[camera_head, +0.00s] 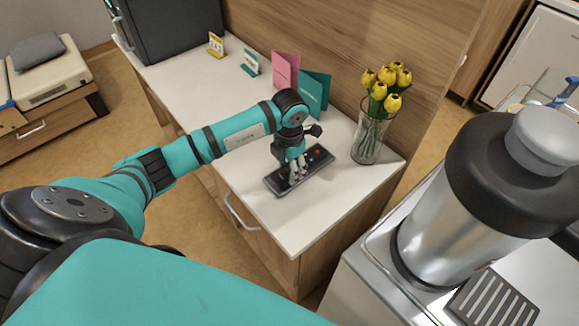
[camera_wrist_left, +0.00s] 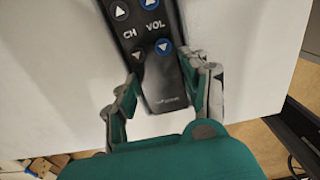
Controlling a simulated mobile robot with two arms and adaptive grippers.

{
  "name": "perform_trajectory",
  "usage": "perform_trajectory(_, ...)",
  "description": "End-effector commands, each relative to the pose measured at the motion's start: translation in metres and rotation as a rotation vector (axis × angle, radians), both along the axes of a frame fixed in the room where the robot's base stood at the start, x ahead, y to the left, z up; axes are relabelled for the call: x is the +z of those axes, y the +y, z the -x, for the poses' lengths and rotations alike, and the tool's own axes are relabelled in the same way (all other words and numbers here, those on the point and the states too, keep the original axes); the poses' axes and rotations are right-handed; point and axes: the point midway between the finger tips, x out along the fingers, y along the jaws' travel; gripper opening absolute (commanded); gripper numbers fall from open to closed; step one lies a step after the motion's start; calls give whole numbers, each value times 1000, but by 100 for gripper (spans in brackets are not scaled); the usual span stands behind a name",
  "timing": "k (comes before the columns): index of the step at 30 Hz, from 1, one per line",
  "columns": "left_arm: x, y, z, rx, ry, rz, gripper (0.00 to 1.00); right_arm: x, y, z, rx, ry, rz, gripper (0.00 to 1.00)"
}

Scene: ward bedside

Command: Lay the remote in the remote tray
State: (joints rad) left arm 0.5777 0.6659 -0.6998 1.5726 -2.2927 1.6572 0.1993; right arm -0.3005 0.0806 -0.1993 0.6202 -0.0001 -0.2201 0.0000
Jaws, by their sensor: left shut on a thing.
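The remote (camera_head: 317,157) is a long dark handset with a red button, at the front part of the white bedside top. In the left wrist view the remote (camera_wrist_left: 150,35) shows CH and VOL buttons, with its near end between my fingers. My left gripper (camera_head: 294,177) is shut on the remote, one finger at each long side; it also shows in the left wrist view (camera_wrist_left: 162,78). I cannot tell whether the remote touches the top or hangs just above it. I cannot make out a remote tray for sure. My right gripper is not in view.
A glass vase (camera_head: 368,138) of yellow tulips stands close behind the remote, to the right. Pink (camera_head: 285,70) and teal (camera_head: 314,91) cards stand farther back. A large steel flask (camera_head: 455,215) and a dark ribbed plate (camera_head: 492,302) are at the right. The top's front corner is clear.

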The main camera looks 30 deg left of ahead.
Motion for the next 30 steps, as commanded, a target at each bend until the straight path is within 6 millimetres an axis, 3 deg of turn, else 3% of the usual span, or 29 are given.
perform_trajectory(3, -5, 0, 0, 0, 0, 0, 9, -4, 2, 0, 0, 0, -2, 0)
perform_trajectory(4, -4, 0, 0, 0, -1, 0, 48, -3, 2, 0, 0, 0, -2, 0)
perform_trajectory(10, -3, 0, 0, 0, 0, 1, 72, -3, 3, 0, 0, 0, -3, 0)
perform_trajectory(22, 4, 0, -1, -1, -2, 1, 72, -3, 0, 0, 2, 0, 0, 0)
perform_trajectory(30, 56, 0, -1, -1, -5, 0, 72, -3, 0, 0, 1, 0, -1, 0)
